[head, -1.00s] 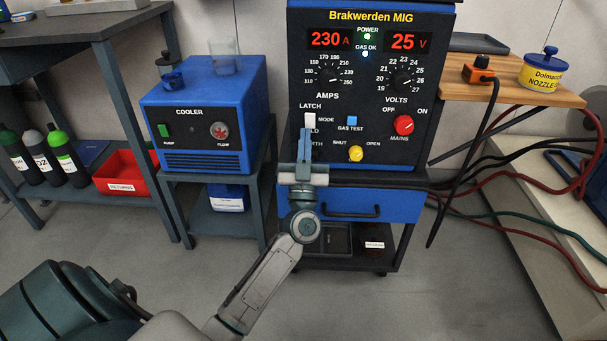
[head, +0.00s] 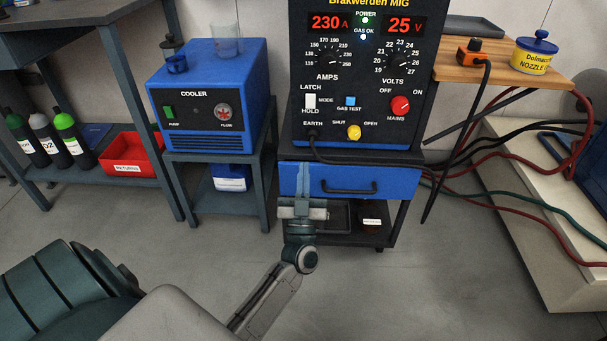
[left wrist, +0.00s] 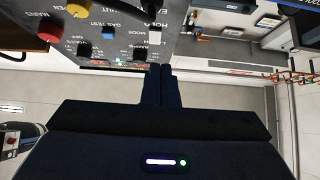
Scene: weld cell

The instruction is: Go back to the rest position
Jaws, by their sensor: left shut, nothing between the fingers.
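My left gripper (head: 303,183) is in front of the blue drawer of the welder cart, below the control panel. Its fingers are together and hold nothing. My right gripper is out of view.
A blue cooler (head: 208,105) stands on a stand to the left. The blue drawer (head: 390,181) has a black handle. A wooden shelf (head: 505,70) with a yellow nozzle tub (head: 534,56) is at right, with hanging cables. Open floor lies in front.

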